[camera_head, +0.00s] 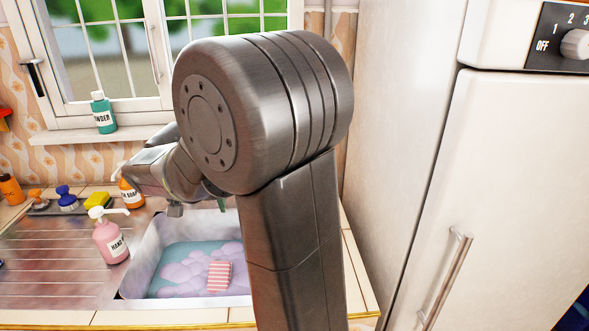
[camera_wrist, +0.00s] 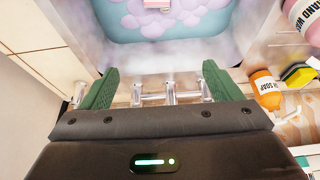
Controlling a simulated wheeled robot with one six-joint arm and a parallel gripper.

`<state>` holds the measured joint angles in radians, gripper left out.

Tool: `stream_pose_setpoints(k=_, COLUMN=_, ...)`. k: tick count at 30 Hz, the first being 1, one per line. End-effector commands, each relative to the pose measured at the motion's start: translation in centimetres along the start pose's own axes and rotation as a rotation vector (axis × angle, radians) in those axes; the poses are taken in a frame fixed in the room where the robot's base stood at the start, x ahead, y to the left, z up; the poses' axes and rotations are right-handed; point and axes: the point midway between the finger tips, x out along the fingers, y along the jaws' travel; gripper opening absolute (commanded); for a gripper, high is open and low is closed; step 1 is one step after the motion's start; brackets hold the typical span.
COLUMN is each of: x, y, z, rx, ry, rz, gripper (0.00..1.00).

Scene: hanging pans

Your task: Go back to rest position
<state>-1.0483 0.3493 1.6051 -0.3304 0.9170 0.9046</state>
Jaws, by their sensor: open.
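My gripper (camera_wrist: 160,70) is open, with its two green fingers wide apart and nothing held between them. In the wrist view it is over the back edge of the sink, with metal tap-like fittings (camera_wrist: 170,92) showing between and below the fingers. In the head view my arm fills the middle and hides most of the gripper; only a small green bit shows beside the arm above the sink (camera_head: 137,272). The sink holds soapy water and a pink-and-white striped block (camera_head: 219,276), also partly seen at the top of the wrist view (camera_wrist: 157,4).
A pink hand wash bottle (camera_head: 111,240) stands left of the sink. An orange soap bottle (camera_head: 131,192), yellow sponge (camera_head: 98,200) and blue stopper-like item (camera_head: 66,198) stand behind it. A green powder bottle (camera_head: 103,115) is on the windowsill. A white fridge (camera_head: 500,190) stands right.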

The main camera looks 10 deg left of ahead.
Motion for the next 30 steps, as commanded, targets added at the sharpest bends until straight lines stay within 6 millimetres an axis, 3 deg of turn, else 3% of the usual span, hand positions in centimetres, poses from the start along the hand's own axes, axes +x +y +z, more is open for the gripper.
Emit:
stream_pose_setpoints(k=9, x=6.1, y=0.1, z=0.1, rx=0.000, ry=-0.004, rz=0.003, gripper=0.85)
stream_pose_setpoints(k=20, x=12.2, y=0.1, z=0.1, rx=0.000, ry=-0.003, rz=0.003, gripper=0.85)
stream_pose_setpoints(k=24, x=10.4, y=0.0, z=-0.8, rx=0.000, ry=0.002, rz=-0.001, gripper=0.85)
stream_pose_setpoints(k=30, x=9.6, y=0.0, z=-1.1, rx=0.000, ry=0.000, rz=0.000, gripper=0.85)
